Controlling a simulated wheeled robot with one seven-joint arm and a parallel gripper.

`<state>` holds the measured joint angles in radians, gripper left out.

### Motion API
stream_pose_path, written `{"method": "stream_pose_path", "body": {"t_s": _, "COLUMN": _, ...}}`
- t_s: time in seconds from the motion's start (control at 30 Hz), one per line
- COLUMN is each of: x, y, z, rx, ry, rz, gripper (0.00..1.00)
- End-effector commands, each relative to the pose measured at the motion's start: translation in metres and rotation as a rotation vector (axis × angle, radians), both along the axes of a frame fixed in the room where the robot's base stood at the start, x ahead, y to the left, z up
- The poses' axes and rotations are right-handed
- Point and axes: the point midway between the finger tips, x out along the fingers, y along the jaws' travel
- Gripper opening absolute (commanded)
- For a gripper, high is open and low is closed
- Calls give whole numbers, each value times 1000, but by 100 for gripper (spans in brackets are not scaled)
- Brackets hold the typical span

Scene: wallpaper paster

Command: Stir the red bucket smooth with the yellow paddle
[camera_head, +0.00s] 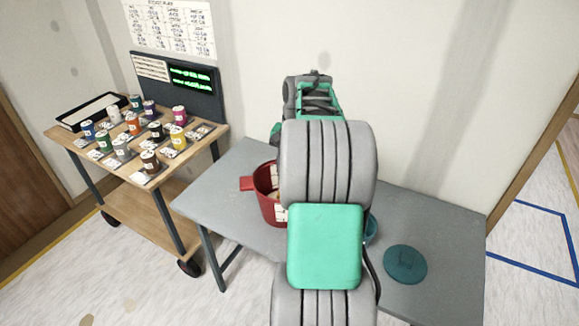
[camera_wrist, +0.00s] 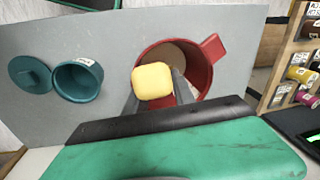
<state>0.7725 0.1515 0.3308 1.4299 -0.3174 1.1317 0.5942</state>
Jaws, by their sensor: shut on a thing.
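The red bucket (camera_head: 266,209) stands on the grey table, partly hidden by my arm in the head view. In the wrist view the red bucket (camera_wrist: 206,80) lies open, with a side tab at its upper right and a pale brown inside. My gripper (camera_wrist: 156,97) is shut on the yellow paddle (camera_wrist: 153,81), whose squared yellow end faces the wrist camera. The paddle overlaps the bucket's opening in that view. Its lower part is hidden, so I cannot tell how deep it reaches. My gripper and the paddle are hidden by my arm in the head view.
A teal bucket (camera_wrist: 78,80) and a round teal lid (camera_head: 405,264) are on the grey table (camera_head: 448,232). A wooden cart (camera_head: 140,218) at the left carries several coloured cans, a tray and a dark display panel. The wall rises behind the table, whose right end is clear.

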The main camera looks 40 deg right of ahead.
Motion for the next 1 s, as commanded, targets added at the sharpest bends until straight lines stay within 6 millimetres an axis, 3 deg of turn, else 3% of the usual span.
{"method": "stream_pose_path", "body": {"t_s": 1.0, "x": -31, "y": 25, "z": 104, "rx": -1, "ry": -2, "rz": 0, "gripper": 0}}
